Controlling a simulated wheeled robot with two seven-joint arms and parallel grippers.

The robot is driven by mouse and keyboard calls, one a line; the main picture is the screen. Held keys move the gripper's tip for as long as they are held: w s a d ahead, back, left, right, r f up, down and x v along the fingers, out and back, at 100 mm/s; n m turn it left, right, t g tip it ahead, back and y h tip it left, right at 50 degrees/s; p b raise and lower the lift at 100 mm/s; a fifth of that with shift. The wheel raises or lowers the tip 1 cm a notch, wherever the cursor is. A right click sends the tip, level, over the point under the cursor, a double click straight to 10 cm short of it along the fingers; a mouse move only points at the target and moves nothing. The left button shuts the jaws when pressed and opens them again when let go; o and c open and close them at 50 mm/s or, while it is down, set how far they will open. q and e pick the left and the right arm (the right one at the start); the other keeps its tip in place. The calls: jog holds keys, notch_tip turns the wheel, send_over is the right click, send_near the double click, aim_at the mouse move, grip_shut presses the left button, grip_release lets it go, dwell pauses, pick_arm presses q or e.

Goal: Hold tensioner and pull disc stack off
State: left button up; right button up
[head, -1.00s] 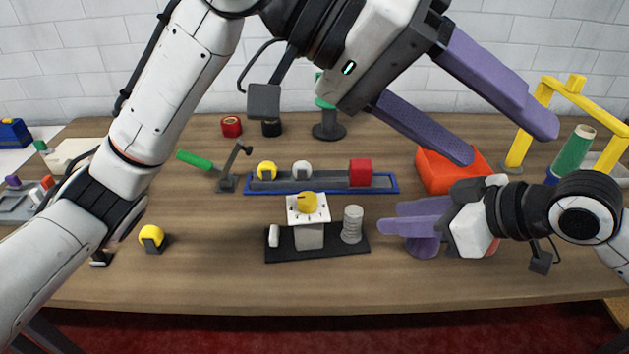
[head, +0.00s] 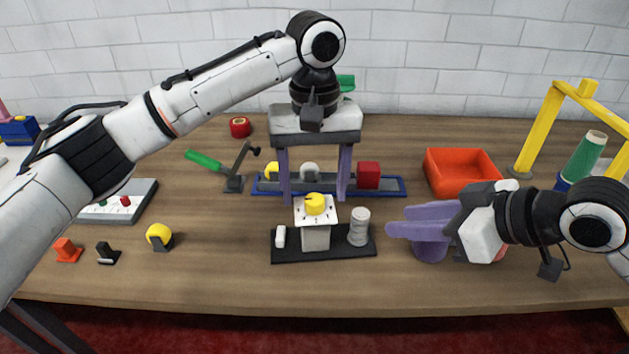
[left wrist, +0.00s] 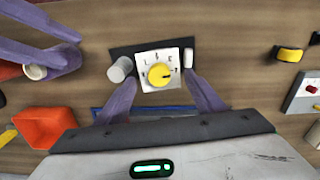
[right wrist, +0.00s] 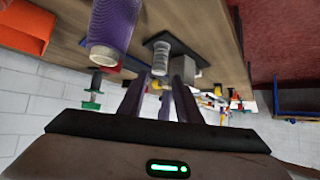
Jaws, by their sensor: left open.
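The tensioner stands on a black base (head: 290,252) at the table's front middle. It has a grey post, a white dial plate with a yellow knob (head: 315,203) and a small white cylinder on its left. The ridged pale disc stack (head: 359,228) stands upright at the base's right end; it also shows in the left wrist view (left wrist: 121,68). My left gripper (head: 314,200) is open, pointing down at the dial from above and behind, with nothing between its fingers. My right gripper (head: 392,229) lies level to the right of the disc stack, fingers slightly apart and empty, short of the stack.
A purple spool (head: 431,250) stands below and beside my right gripper. A blue-edged tray (head: 397,188) with blocks lies behind the tensioner. An orange bin (head: 462,172) and yellow frame (head: 550,125) are at the right.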

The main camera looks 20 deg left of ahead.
aim_at(314, 226)
pick_arm(q)
notch_tip(314, 226, down, 10)
jog(key=shift+r, duration=0.1)
dwell(0.4)
